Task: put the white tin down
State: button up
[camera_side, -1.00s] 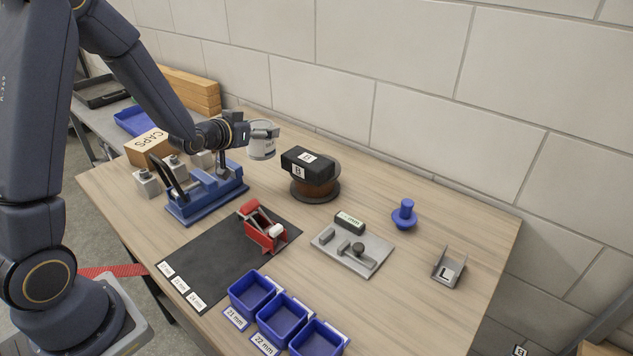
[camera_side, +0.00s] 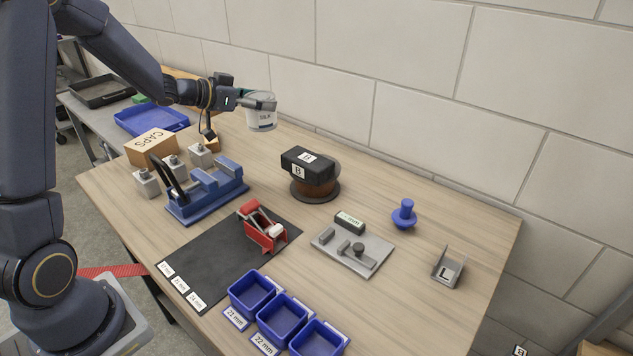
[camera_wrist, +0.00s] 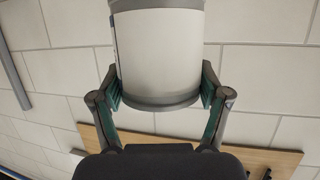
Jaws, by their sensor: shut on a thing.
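The white tin (camera_side: 261,117), with a grey rim and a dark label, is held up in the air over the back left of the wooden table, near the wall. My gripper (camera_side: 258,103) is shut on it from the left side. In the wrist view the tin (camera_wrist: 160,50) fills the upper middle, with my gripper's fingers (camera_wrist: 160,95) pressed on both its sides. The tin looks upright in the side view. Its underside is clear of the table (camera_side: 420,220).
A black block marked B (camera_side: 311,164) on a brown spool (camera_side: 316,187) stands right of the tin. A blue fixture (camera_side: 207,195), grey blocks (camera_side: 200,156) and the CAPS box (camera_side: 150,147) stand to the left. Bare wood shows below the tin.

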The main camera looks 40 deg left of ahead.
jog(key=s+a+f, duration=0.5)
jog(key=a+f, duration=0.1)
jog(key=a, duration=0.4)
jog(key=shift+y, duration=0.3)
jog(key=shift+w+a+f, duration=0.95)
jog(key=shift+w+f, duration=1.15)
jog(key=shift+w, duration=0.05)
jog(key=shift+w+a+f, duration=0.95)
jog(key=shift+w+f, duration=1.1)
jog(key=shift+w, duration=0.1)
jog(key=shift+w+a+f, duration=0.95)
jog(key=shift+w+f, duration=1.15)
jog(key=shift+w, duration=0.05)
jog(key=shift+f, duration=0.1)
jog(key=o, duration=1.6)
jog(key=shift+f, duration=0.1)
